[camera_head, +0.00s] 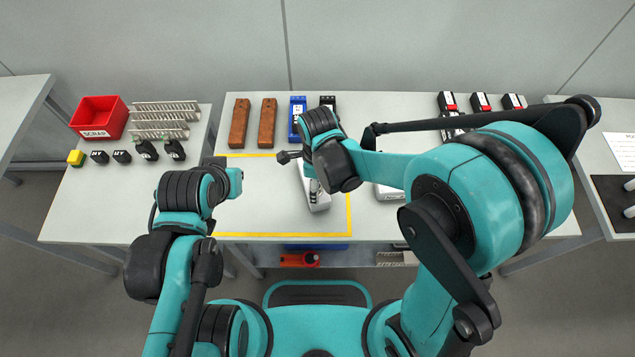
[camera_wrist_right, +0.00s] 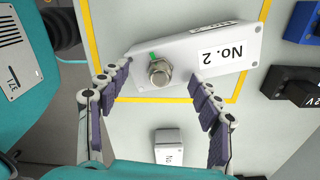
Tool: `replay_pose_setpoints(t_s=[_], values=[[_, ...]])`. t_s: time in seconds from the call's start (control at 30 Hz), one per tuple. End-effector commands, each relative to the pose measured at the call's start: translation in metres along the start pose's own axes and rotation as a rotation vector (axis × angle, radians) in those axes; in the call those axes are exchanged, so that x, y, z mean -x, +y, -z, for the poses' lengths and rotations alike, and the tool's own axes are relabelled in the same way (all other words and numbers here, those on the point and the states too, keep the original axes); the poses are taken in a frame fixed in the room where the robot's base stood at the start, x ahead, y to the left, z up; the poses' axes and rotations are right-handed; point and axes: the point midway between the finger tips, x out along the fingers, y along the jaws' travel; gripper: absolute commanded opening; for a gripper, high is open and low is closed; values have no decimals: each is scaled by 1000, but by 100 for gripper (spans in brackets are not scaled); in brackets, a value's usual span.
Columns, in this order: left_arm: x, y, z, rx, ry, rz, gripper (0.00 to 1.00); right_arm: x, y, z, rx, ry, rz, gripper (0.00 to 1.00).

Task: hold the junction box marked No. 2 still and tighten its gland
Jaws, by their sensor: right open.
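The junction box marked No. 2 (camera_wrist_right: 197,58) is a white box lying on the table; its label reads upside down in the right wrist view. A metal gland (camera_wrist_right: 160,72) with a green mark beside it is near one end. My right gripper (camera_wrist_right: 160,78) is open, with its two fingers on either side of the gland end; I cannot tell if they touch the box. The box also shows in the head view (camera_head: 317,197), partly behind my right wrist. My left arm is at the left of the yellow outline; its gripper fingers do not show.
A second white box (camera_wrist_right: 168,147) stands close by. Brown blocks (camera_head: 239,123), a blue unit (camera_head: 297,118) and a black unit line the back edge. The left table holds a red scrap bin (camera_head: 99,117), rails and black parts. The yellow outline's left part is clear.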

Motion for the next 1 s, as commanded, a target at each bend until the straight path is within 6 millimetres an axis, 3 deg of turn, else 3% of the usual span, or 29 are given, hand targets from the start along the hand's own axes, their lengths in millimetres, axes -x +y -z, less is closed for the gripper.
replay_pose_setpoints(t_s=[0.27, 0.7, 1.0], values=[[0, 0, 0, 0, 0, 0, 0, 6, 0, 0, 0, 0, 0, 64], [0, 0, 0, 0, 0, 0, 0, 89, 0, 0, 0, 0, 0, 64], [0, 0, 0, 0, 0, 0, 0, 119, 0, 0, 0, 0, 0, 64]])
